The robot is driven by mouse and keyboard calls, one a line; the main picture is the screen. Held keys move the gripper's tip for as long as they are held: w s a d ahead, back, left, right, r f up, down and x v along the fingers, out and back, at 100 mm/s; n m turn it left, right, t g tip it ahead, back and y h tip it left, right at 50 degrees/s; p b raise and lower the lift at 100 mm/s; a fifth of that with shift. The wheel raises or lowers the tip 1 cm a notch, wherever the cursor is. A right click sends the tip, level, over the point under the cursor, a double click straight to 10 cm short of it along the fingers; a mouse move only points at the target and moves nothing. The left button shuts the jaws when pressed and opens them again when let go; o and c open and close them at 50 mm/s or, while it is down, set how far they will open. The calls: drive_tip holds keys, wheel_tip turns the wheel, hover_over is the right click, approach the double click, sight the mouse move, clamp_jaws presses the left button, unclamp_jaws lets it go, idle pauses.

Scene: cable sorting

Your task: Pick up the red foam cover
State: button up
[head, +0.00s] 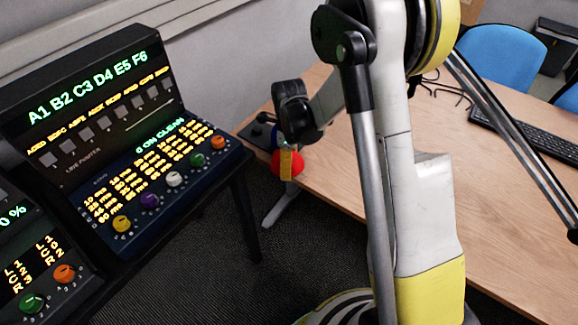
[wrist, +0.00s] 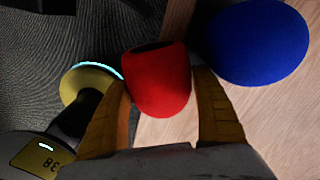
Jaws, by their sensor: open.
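The red foam cover (wrist: 158,88) is a rounded cap with a dark opening at its far end. In the wrist view it sits between the two yellow fingers of my gripper (wrist: 162,80), which are open around it. Its sides come close to both fingertips; I cannot tell whether they touch. In the head view the red foam cover (head: 296,163) shows at the table's near left edge, partly hidden behind a yellow finger of my gripper (head: 286,165).
A blue foam cover (wrist: 256,42) lies close to the right fingertip on the wooden table (head: 345,165). A dark device with a yellow round head (wrist: 88,82) and a label reading 38 is at the left. A control console (head: 150,213) stands left of the table; a keyboard (head: 535,135) lies far right.

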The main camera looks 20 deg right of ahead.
drive_tip(key=shift+c, duration=0.2)
drive_tip(key=c, duration=0.7)
drive_tip(key=shift+o, duration=0.2)
drive_tip(key=shift+r, duration=0.1)
drive_tip(key=shift+r+p, duration=0.35)
drive_tip(key=shift+r, duration=0.15)
drive_tip(key=r+p, duration=0.1)
drive_tip(key=r, duration=0.1)
drive_tip(key=d+r+p, duration=0.1)
drive_tip(key=r, duration=0.1)
drive_tip(key=shift+s, duration=0.1)
drive_tip(key=s+d+r+p, duration=0.2)
drive_tip(key=d+r+p, duration=0.2)
drive_tip(key=d, duration=0.6)
drive_tip(key=shift+d+r, duration=0.25)
drive_tip(key=shift+r, duration=0.7)
